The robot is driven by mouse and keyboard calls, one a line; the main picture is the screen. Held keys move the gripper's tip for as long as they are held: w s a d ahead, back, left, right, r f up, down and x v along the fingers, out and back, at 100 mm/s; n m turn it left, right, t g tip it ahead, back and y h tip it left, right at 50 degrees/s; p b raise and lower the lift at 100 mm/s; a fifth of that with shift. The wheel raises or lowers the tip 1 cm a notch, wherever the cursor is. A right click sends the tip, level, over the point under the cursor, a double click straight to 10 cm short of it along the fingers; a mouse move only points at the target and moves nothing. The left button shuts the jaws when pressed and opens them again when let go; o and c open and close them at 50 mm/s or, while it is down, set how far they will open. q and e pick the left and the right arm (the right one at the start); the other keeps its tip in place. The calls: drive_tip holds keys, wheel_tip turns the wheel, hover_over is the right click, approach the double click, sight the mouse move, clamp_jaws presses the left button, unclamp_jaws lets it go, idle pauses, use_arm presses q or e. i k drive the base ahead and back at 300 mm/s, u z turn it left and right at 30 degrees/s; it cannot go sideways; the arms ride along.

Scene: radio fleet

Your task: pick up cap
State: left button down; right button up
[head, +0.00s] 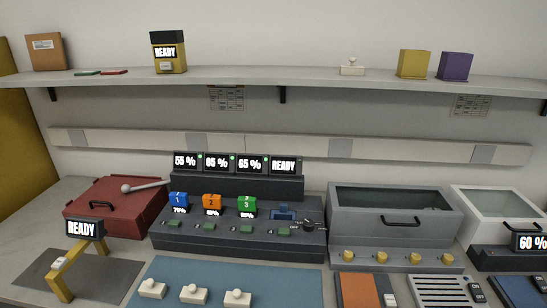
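No object is clearly marked as the cap. Small white pieces with raised tops stand on the blue mat: a left one (152,288), a middle one (193,294) and a right one (237,298). A similar small white piece (352,67) stands on the shelf. I cannot tell whether any of these is the cap. Neither of my grippers is in view.
The blue mat (290,285) lies at the front. Behind it stands a dark console (170,243) with blue, orange and green units. A red case (120,215) is left, a grey lidded box (345,230) right. A shelf (260,76) runs above.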

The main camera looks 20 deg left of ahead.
sight(148, 288)
drive_tip(key=u, duration=1.25)
